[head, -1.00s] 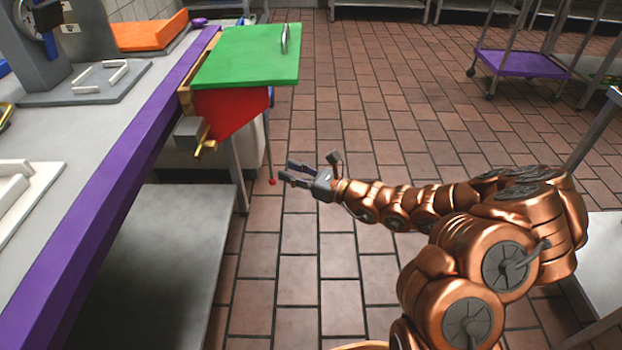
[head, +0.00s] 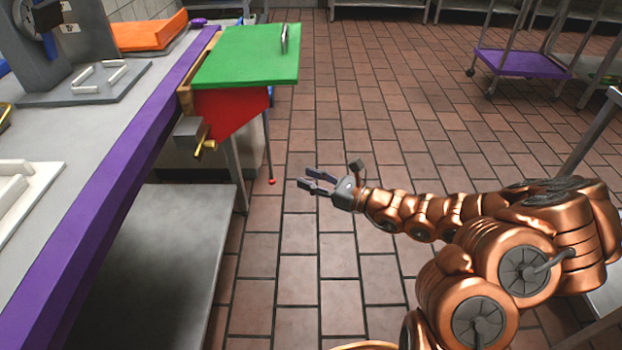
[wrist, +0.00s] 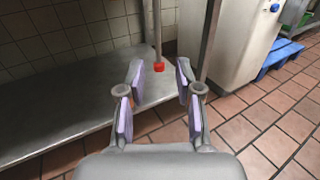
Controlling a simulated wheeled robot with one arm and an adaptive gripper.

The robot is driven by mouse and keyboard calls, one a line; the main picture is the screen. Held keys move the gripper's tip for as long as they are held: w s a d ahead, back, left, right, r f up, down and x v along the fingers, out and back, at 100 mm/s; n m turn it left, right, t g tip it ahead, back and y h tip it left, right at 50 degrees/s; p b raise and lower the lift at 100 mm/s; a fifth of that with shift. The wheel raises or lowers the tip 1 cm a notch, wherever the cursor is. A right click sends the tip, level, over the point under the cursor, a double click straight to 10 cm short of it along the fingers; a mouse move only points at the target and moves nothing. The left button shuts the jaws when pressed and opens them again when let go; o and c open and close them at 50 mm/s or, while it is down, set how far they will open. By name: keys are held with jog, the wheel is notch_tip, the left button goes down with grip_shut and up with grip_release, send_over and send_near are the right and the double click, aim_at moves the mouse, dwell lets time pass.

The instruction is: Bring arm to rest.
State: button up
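My gripper (head: 312,181) is in the middle of the head view, held in the air over the tiled floor, at the end of my copper-coloured arm. Its two fingers are spread apart with nothing between them. In the wrist view the open fingers (wrist: 160,98) show lilac pads and an empty gap. Behind the gap are a metal lower shelf and a table leg with a red foot (wrist: 158,67). The gripper is apart from the counter and touches nothing.
A grey counter with a purple edge (head: 110,185) runs along the left, above a metal lower shelf (head: 165,270). A purple cart (head: 522,63) stands at the back right. The middle floor is clear.

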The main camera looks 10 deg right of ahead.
jog(key=s+a+r+n+g+p, duration=0.65)
jog(key=s+r+n, duration=0.25)
jog(key=s+r, duration=0.15)
jog(key=s+a+r+n+g+p, duration=0.6)
jog(key=s+r+n+p, duration=0.3)
jog(key=r, duration=0.3)
jog(key=s+d+r+n+g+h+p, duration=0.1)
jog(key=s+d+r+n+h+p, duration=0.15)
jog(key=s, duration=0.25)
jog(key=s+d+r+n+g+h+p, duration=0.1)
jog(key=s+d+r+n+h+p, duration=0.1)
jog(key=s+d+n+h+p, duration=0.3)
jog(key=s+d+r+t+h+p, duration=0.1)
jog(key=s+d+r+h+p, duration=0.5)
jog(key=d+r, duration=0.3)
jog(key=s+d+p, duration=0.1)
jog(key=d, duration=0.2)
jog(key=shift+s+r, duration=0.15)
jog(key=shift+r, duration=0.25)
